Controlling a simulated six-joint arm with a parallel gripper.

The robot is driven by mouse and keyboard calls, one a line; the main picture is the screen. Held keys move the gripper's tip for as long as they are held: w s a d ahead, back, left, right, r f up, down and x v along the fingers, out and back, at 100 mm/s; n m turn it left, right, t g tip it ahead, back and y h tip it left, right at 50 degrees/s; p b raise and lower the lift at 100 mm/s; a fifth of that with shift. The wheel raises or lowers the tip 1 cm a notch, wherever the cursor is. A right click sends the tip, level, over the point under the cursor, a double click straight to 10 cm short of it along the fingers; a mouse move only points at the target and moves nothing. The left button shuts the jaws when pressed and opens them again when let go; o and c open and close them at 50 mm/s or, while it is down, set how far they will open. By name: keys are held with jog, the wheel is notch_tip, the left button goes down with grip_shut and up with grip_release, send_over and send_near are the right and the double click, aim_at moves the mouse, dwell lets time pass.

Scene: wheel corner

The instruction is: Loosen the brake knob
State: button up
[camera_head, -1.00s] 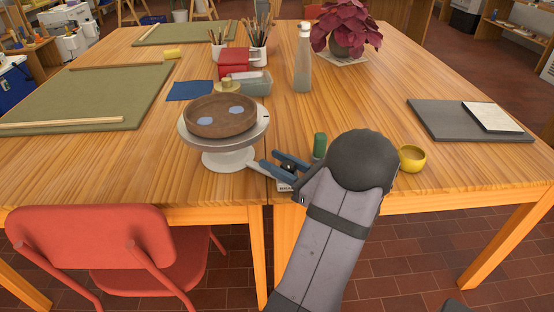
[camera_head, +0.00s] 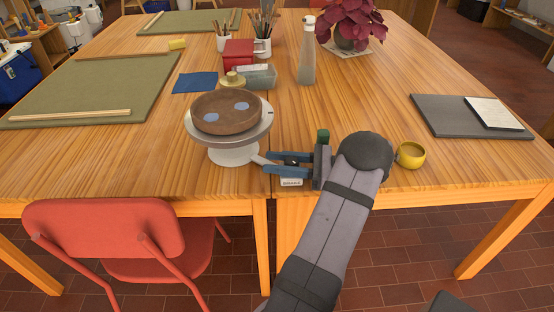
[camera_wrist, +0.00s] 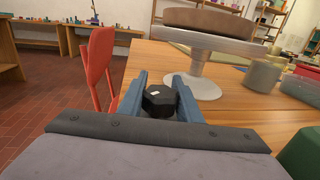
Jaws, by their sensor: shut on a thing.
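The brake knob (camera_wrist: 158,102) is a black faceted knob with a small white mark on top, in the wrist view. My gripper (camera_wrist: 160,98) has its two blue fingers on either side of the knob, shut on it. In the head view my gripper (camera_head: 284,164) reaches left to the knob, just right of the turntable's foot. A white label (camera_head: 291,182) with dark lettering sits just below the fingers. The grey banding wheel (camera_head: 234,155) carries a brown bowl (camera_head: 226,114) with pale blue patches. The fingers hide part of the knob.
A green cylinder (camera_head: 322,137) stands close behind my gripper. A yellow cup (camera_head: 410,155) is to the right of my wrist. A glass bottle (camera_head: 307,62) stands farther back. A red chair (camera_head: 110,240) is at the table's front left.

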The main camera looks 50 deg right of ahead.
jog(key=shift+f, duration=0.1)
jog(key=o, duration=1)
jog(key=shift+o, duration=0.2)
jog(key=shift+v, duration=3.7)
